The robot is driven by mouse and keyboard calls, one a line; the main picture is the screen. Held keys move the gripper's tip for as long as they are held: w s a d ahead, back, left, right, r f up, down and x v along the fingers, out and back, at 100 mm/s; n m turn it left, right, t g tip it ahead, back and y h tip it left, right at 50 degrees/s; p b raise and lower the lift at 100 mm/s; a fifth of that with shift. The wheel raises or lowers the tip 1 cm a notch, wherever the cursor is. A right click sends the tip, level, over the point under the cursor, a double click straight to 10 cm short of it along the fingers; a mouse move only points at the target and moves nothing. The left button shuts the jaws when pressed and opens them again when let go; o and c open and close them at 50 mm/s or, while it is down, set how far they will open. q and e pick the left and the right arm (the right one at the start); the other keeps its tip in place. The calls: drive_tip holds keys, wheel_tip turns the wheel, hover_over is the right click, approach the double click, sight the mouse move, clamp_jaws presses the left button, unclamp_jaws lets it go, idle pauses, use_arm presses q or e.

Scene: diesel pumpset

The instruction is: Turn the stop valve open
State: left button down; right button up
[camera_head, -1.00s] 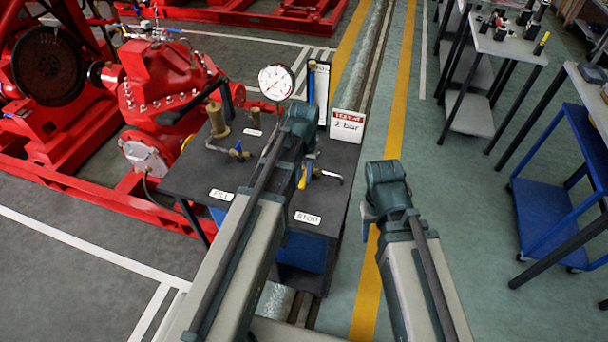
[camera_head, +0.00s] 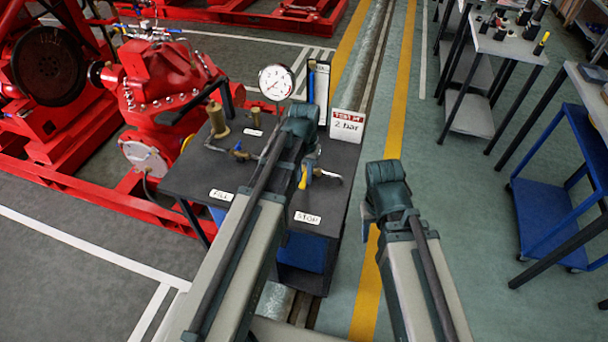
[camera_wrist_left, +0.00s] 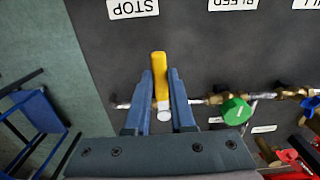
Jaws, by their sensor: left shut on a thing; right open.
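The stop valve has a yellow lever handle (camera_wrist_left: 159,68) on a brass pipe run, near the STOP label (camera_wrist_left: 133,8) on a dark bench top. In the left wrist view my left gripper (camera_wrist_left: 159,88) has one finger on each side of the lever and is shut on it. In the head view a bit of the yellow lever (camera_head: 303,178) shows beside my left wrist, which hides most of the valve. The STOP label also shows in the head view (camera_head: 307,218). My right gripper (camera_head: 370,214) is open and empty, right of the bench, partly hidden by its wrist.
The bench (camera_head: 190,178) also carries a pressure gauge (camera_head: 276,82), a "2 bar" sign (camera_head: 347,126) and brass fittings. A green valve handle (camera_wrist_left: 236,111) is beside the stop valve. A red pump (camera_head: 165,80) stands behind left.

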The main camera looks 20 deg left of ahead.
use_arm(q)
drive_tip(key=d+n, duration=0.2)
drive_tip(key=n, duration=0.1)
drive_tip(key=d+n, duration=0.1)
drive_tip(key=shift+w+d+n, duration=0.1)
drive_tip(key=shift+w+n, duration=0.2)
drive_tip(key=shift+n, duration=0.1)
drive_tip(key=n, duration=0.1)
drive_tip(key=w+d+n, duration=0.1)
drive_tip(key=shift+d+n, duration=0.3)
drive_tip(key=shift+n, duration=0.1)
drive_tip(key=w+d+n, duration=0.1)
drive_tip(key=n, duration=0.1)
drive_tip(key=shift+w+d+n, duration=0.1)
drive_tip(key=shift+w+n, duration=0.05)
drive_tip(key=shift+n, duration=0.15)
drive_tip(key=w+n, duration=0.1)
drive_tip(key=w+d+n, duration=0.1)
drive_tip(key=n, duration=0.1)
drive_tip(key=shift+d+n, duration=0.1)
drive_tip(key=shift+n, duration=0.2)
drive_tip(key=shift+w+d+n, duration=0.15)
drive_tip(key=shift+w+n, duration=0.45)
drive_tip(key=shift+n, duration=0.4)
drive_tip(key=shift+w+d+n, duration=0.1)
drive_tip(key=shift+w+n, duration=0.45)
drive_tip(key=shift+n, duration=0.45)
drive_tip(key=shift+w, duration=0.1)
